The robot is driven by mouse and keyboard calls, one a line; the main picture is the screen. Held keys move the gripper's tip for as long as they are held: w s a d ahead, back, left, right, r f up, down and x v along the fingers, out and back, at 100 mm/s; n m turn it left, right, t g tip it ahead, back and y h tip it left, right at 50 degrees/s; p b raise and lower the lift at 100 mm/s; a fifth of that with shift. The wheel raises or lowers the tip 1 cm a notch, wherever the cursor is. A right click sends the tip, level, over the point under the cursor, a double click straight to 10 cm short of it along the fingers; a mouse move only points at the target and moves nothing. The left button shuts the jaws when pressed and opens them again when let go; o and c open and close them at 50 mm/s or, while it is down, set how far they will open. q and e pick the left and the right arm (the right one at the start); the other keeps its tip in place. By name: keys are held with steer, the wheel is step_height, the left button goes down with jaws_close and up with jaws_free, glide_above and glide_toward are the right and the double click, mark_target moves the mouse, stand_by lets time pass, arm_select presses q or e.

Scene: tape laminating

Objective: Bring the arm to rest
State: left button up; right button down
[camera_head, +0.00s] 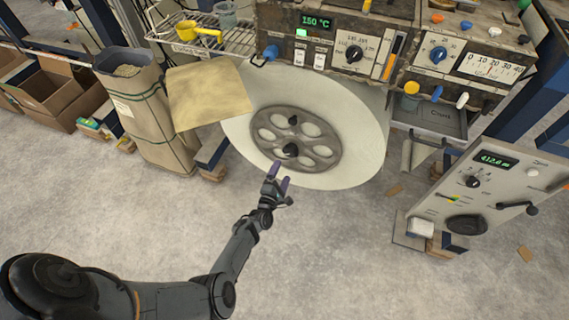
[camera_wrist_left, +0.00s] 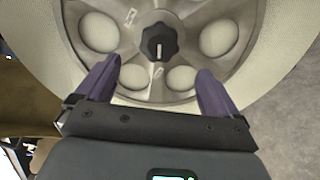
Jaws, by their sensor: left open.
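My left arm comes in from the lower left in the head view. Its gripper (camera_head: 279,178) is in front of the lower edge of a large pale roll with a grey metal hub (camera_head: 267,139). In the left wrist view the two purple fingers of the left gripper (camera_wrist_left: 158,82) are spread apart with nothing between them. A black knob (camera_wrist_left: 159,42) at the hub's centre shows just beyond the fingertips, and the fingers look apart from it. The right gripper is not in either view.
A machine with a 150 °C display (camera_head: 316,22) stands above the roll. A control box (camera_head: 490,190) stands at the right. A paper sack (camera_head: 150,125) and cardboard boxes (camera_head: 50,92) are at the left. The grey floor (camera_head: 350,260) in front is mostly clear.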

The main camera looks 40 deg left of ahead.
arm_select(q)
steer(key=shift+s+d, duration=0.2)
steer(key=shift+s, duration=0.3)
steer(key=shift+s, duration=0.1)
